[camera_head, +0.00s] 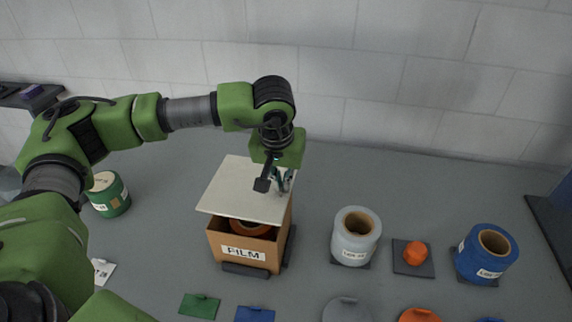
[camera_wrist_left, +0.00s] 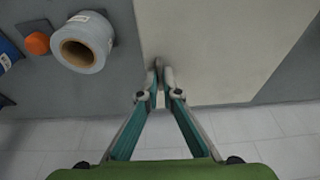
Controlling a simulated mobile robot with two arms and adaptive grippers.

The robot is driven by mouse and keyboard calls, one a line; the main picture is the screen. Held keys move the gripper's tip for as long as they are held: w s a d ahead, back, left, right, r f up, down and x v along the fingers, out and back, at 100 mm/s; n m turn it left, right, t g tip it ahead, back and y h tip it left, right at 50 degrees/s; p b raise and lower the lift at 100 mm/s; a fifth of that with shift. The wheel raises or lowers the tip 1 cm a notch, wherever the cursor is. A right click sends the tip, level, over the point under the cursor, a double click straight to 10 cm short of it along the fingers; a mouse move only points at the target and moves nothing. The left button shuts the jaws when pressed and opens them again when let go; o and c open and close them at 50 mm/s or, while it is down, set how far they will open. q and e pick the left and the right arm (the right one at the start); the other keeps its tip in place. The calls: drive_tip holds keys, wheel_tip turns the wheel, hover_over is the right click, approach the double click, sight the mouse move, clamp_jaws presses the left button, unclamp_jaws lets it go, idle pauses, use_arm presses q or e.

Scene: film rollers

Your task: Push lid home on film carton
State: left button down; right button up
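The film carton (camera_head: 222,246) is a brown box with a white FILM label, on a dark base near the middle of the table. An orange-brown roll (camera_head: 247,228) shows inside through the gap at its front. The flat cream lid (camera_head: 235,190) lies over the carton, with a front gap under it and its left side sticking out; its exact tilt is unclear. In the wrist view the lid (camera_wrist_left: 215,45) fills the upper right. My left gripper (camera_head: 283,183) is over the lid's right rear part, fingertips together (camera_wrist_left: 161,68) at or near its edge; contact is unclear. My right gripper is out of view.
A white roll (camera_head: 350,250), an orange piece (camera_head: 415,254) on a dark pad and a blue roll (camera_head: 480,260) stand right of the carton. A green roll (camera_head: 113,200) stands left. Several coloured flat pieces lie in front. A block wall (camera_head: 420,90) closes the back.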

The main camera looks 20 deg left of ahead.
use_arm(q)
drive_tip(key=shift+w+a+f, duration=0.15)
drive_tip(key=shift+w+a, duration=0.1)
drive_tip(key=shift+a, duration=0.45)
drive_tip(key=shift+f, duration=0.2)
drive_tip(key=shift+d+f+b, duration=0.25)
drive_tip(key=shift+f+b, duration=0.3)
wheel_tip(320, 180, down, 3)
drive_tip(key=shift+f+b, duration=0.2)
drive_tip(key=shift+b, duration=0.65)
drive_tip(key=shift+a+f, duration=0.1)
drive_tip(key=shift+f, duration=0.3)
drive_tip(key=shift+f+b, duration=0.95)
drive_tip(key=shift+b, duration=0.25)
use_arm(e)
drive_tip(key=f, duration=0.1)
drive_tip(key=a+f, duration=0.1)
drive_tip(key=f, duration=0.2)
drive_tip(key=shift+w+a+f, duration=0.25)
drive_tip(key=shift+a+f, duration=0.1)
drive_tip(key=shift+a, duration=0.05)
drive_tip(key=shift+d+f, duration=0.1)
